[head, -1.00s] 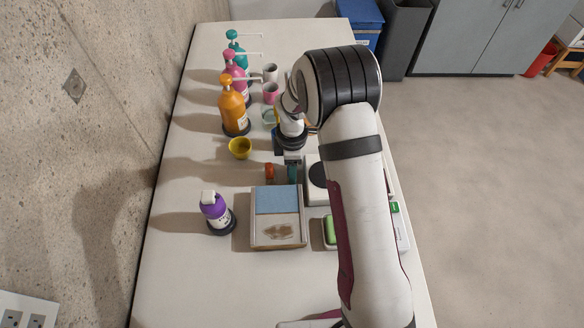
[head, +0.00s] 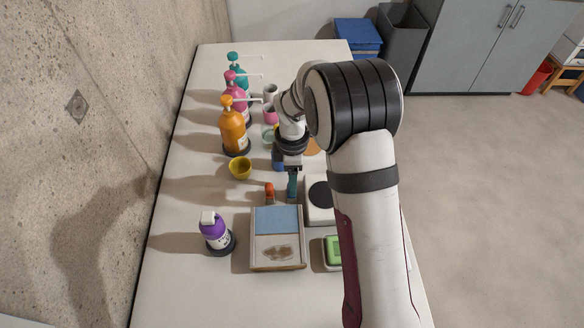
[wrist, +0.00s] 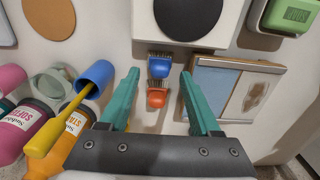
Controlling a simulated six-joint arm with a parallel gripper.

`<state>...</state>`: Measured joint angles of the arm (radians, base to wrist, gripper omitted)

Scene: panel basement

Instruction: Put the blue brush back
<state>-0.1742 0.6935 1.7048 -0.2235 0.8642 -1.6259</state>
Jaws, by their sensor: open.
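The blue brush (wrist: 159,65), with dark bristles, shows in the wrist view between my fingertips, beside the white scale's edge. I cannot tell if the fingers touch it. My gripper (wrist: 159,74) has two teal fingers spread apart, with nothing clamped. An orange brush (wrist: 157,98) is closer to the gripper's palm, also between the fingers. In the head view, the orange brush (head: 269,192) stands left of my gripper (head: 292,195). The blue brush is not clearly visible there, probably hidden by my gripper.
A shallow tray (head: 252,240) lies in front of the gripper. A scale with a black disc (head: 318,211) is right. Pump bottles (head: 232,130), a yellow cup (head: 240,168) and a purple bottle (head: 214,232) stand left. A blue cup (wrist: 97,75) is near the gripper.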

